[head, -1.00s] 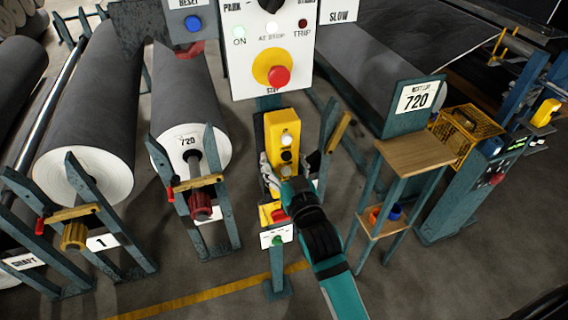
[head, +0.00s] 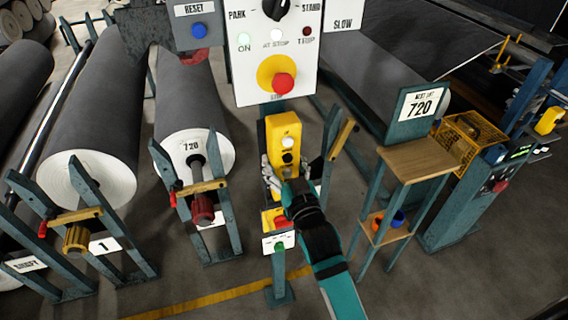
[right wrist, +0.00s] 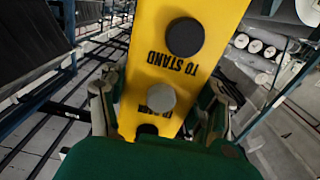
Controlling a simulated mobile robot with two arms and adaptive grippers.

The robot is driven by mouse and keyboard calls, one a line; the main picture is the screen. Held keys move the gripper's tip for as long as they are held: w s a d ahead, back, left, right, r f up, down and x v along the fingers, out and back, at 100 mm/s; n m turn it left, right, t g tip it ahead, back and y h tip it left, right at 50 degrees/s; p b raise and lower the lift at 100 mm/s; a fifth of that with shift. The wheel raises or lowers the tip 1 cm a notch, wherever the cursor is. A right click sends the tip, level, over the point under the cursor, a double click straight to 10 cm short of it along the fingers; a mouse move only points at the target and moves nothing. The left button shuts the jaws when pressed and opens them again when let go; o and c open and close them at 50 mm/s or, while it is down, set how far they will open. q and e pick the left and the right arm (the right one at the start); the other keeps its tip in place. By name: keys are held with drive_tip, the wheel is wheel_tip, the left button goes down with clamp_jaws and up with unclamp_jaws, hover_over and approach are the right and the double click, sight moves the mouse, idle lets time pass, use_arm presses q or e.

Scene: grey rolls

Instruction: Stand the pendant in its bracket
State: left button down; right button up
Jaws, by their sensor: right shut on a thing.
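The pendant (head: 284,132) is a yellow box with round buttons, held roughly upright in front of the white control panel. My right gripper (head: 288,172) is shut on it, with one finger at each side. In the right wrist view the pendant (right wrist: 180,68) shows a dark button, a grey button and the words "TO STAND", between the fingers of the gripper (right wrist: 158,112). A yellow holder with red in it, seemingly the bracket (head: 267,219), is on a post below the pendant. My gripper and arm partly cover this area, so I cannot tell whether they touch. My left gripper is not in view.
The control panel (head: 256,50) with a red stop button stands just behind the pendant. Grey rolls on stands (head: 192,95) are at the left. A small wooden-topped table (head: 418,158) stands to the right, with a yellow basket (head: 468,138) beyond. Floor in front is open.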

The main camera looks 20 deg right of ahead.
drive_tip(key=shift+w+a+r, duration=0.1)
drive_tip(key=shift+w+r, duration=0.05)
drive_tip(key=shift+w, duration=1.3)
drive_tip(key=shift+f, duration=0.2)
idle(0.3)
drive_tip(key=shift+f+b, duration=0.85)
drive_tip(key=shift+f, duration=0.4)
drive_tip(key=o, duration=1.8)
drive_tip(key=shift+s, duration=0.1)
drive_tip(key=shift+c, duration=0.2)
drive_tip(key=shift+o, duration=0.3)
drive_tip(key=shift+f, duration=0.25)
drive_tip(key=s, duration=1.2)
drive_tip(key=shift+d+r, duration=0.15)
drive_tip(key=shift+d, duration=0.1)
